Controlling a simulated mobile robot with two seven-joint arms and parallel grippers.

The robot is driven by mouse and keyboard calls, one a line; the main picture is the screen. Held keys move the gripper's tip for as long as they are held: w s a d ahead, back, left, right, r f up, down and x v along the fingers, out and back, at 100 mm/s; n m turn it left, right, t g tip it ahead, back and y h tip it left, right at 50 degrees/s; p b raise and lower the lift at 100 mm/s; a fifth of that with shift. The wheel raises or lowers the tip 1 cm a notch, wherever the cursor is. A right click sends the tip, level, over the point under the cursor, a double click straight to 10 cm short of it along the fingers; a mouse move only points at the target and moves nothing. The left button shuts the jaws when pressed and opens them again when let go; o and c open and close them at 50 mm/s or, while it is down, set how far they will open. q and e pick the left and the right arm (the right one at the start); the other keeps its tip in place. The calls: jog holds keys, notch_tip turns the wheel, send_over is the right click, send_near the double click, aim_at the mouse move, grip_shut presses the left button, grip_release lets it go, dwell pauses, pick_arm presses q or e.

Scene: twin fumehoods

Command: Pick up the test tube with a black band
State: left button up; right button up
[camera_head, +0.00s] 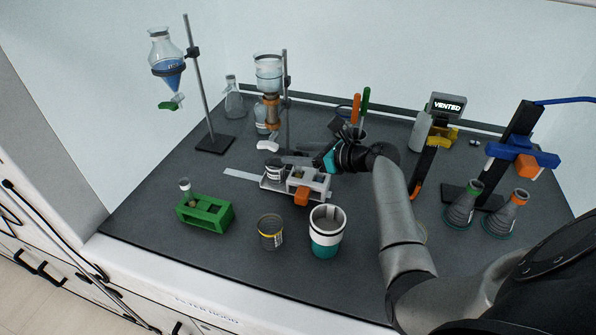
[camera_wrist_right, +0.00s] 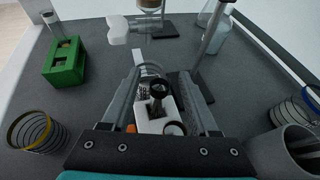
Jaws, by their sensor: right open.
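My right gripper (camera_head: 292,161) is open and reaches left over the white rack (camera_head: 318,181). In the wrist view the right gripper (camera_wrist_right: 158,76) has its fingers spread on either side of a dark, round-topped upright piece (camera_wrist_right: 158,91) in that rack. Whether this piece is a tube with a black band is unclear. Another test tube (camera_head: 186,190) stands upright in a green rack (camera_head: 208,216) at the left; no black band can be made out on it. That tube also shows in the wrist view (camera_wrist_right: 54,24). My left gripper is not in view.
Two flasks (camera_head: 462,207) stand at the right. Bare mat lies around the green rack.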

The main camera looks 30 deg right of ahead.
jog(key=shift+w+a, duration=0.1)
grip_shut()
dwell(0.4)
dwell(1.0)
